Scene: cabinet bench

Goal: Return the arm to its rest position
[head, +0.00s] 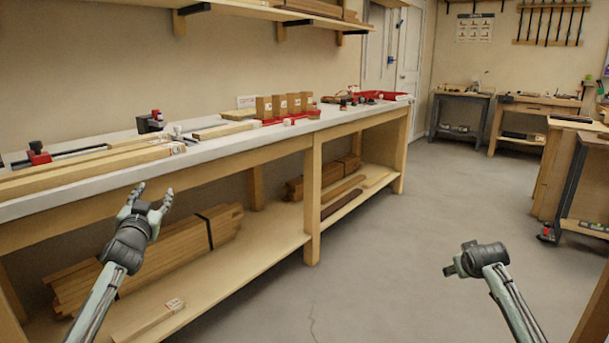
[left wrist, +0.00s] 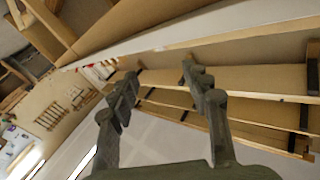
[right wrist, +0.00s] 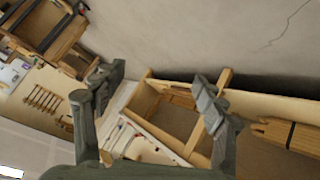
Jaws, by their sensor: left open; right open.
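My left gripper (head: 152,200) is open and empty in the head view, in front of the long workbench and a little below its top edge. Its two spread fingers also show in the left wrist view (left wrist: 158,85), with nothing between them. My right gripper (head: 462,262) is at the lower right of the head view, over the open floor; its fingers are mostly hidden there. In the right wrist view (right wrist: 158,85) its two fingers are apart and empty. Neither gripper touches anything.
Wall shelves (head: 250,10) hang above. The grey floor (head: 390,240) is clear between the arms. Other benches stand at the back right.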

